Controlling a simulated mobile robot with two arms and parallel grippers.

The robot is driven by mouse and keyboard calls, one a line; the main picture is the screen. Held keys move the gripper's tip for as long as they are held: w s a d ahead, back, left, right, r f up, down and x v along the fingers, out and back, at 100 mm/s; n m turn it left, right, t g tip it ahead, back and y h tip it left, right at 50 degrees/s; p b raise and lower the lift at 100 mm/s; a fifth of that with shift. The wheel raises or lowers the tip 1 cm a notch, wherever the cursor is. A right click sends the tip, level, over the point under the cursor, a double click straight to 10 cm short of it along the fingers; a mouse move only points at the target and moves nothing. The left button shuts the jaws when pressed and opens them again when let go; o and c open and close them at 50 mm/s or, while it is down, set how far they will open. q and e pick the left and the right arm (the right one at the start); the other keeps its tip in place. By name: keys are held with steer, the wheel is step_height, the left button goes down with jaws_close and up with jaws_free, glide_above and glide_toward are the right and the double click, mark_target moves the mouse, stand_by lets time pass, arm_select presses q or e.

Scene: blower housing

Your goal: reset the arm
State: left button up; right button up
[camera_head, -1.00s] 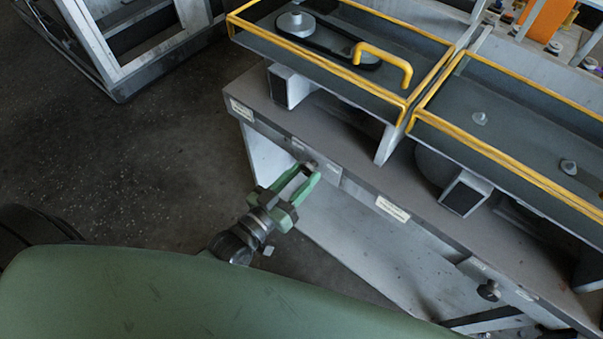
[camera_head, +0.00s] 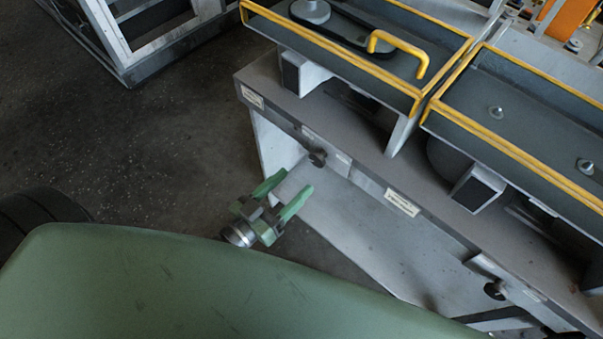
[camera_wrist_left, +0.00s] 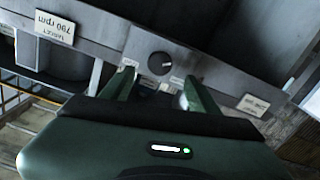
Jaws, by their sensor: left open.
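My left gripper (camera_head: 290,193) is open and empty, with green fingers spread apart. It hangs in the air in front of the grey bench, short of a dark round knob (camera_head: 317,158) on the bench's front edge. In the left wrist view, the open fingers (camera_wrist_left: 155,88) point at the same knob (camera_wrist_left: 161,64), which sits on a light metal plate beyond the fingertips. A gap shows between fingers and knob. My right gripper is in neither view.
The bench (camera_head: 268,82) carries two yellow-railed trays, one with a yellow handle (camera_head: 399,49). A second knob (camera_head: 494,290) sits further right on the front. A metal frame (camera_head: 115,45) stands at the upper left. The dark floor (camera_head: 150,150) between is clear.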

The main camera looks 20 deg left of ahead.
arm_select(q)
steer(key=shift+s+a, duration=0.15)
steer(key=shift+s, duration=0.3)
steer(key=s+a+f+g+y, duration=0.1)
steer(key=s+a+f+g, duration=0.15)
steer(key=f, duration=0.85)
steer(key=s+a+f+g+y, duration=0.2)
steer(key=s+f+g, duration=0.1)
steer(key=f, duration=0.7)
steer(key=s+a+f+g+y, duration=0.1)
steer(key=s+a+f+g, duration=0.15)
steer(key=f, duration=0.85)
steer(key=s+f+g+y, duration=0.1)
steer(key=s+f+g, duration=0.3)
steer(key=s+f, duration=0.3)
steer(key=s+f+m+g+y, duration=0.1)
steer(key=s+f+g, duration=0.3)
steer(key=s+f, duration=0.4)
steer(key=s, duration=0.5)
steer(key=shift+s, duration=0.3)
